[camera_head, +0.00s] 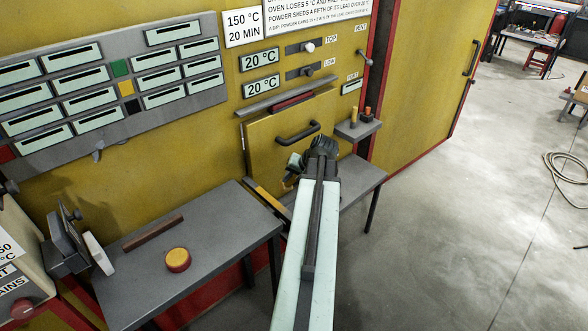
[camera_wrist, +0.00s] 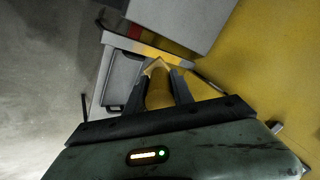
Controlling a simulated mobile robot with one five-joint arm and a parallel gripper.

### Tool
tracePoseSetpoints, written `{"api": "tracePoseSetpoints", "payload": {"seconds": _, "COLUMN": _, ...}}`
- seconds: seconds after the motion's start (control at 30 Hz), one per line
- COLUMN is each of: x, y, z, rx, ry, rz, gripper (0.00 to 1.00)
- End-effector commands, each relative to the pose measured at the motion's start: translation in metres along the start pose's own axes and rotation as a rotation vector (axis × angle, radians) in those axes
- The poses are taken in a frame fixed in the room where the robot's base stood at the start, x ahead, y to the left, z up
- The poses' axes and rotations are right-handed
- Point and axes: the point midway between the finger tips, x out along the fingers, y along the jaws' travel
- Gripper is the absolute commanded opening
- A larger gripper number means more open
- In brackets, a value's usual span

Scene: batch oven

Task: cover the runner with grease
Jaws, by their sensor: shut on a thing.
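My gripper (camera_wrist: 164,80) is shut on a yellow stick (camera_wrist: 158,94), which looks like the grease. The stick points away from the wrist, and its tip shows just past the fingers. In the head view my gripper (camera_head: 290,178) is in front of the lower part of the yellow oven door (camera_head: 262,148), largely hidden by my arm. A narrow orange-tan strip (camera_head: 266,199) runs beside the door's lower left, close to my gripper. It may be the runner, but I cannot tell for sure. I cannot tell whether the stick touches anything.
A grey table (camera_head: 215,225) at left holds a brown bar (camera_head: 152,233) and a round yellow-and-red tin (camera_head: 178,260). A grey ledge (camera_head: 366,166) lies right of my gripper. A small shelf (camera_head: 357,128) holds short sticks. Open floor (camera_head: 450,230) lies at right.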

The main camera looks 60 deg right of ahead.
Motion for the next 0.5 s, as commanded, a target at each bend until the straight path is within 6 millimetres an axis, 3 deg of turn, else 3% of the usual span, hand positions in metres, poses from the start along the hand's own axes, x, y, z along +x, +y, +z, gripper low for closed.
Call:
{"api": "tracePoseSetpoints", "payload": {"seconds": 0.23, "x": 0.004, "y": 0.005, "z": 0.0, "rx": 0.015, "ry": 0.003, "rz": 0.001, "gripper": 0.0}}
{"api": "tracePoseSetpoints", "payload": {"seconds": 0.5, "x": 0.032, "y": 0.021, "z": 0.01, "rx": 0.014, "ry": 0.003, "rz": 0.001, "gripper": 0.0}}
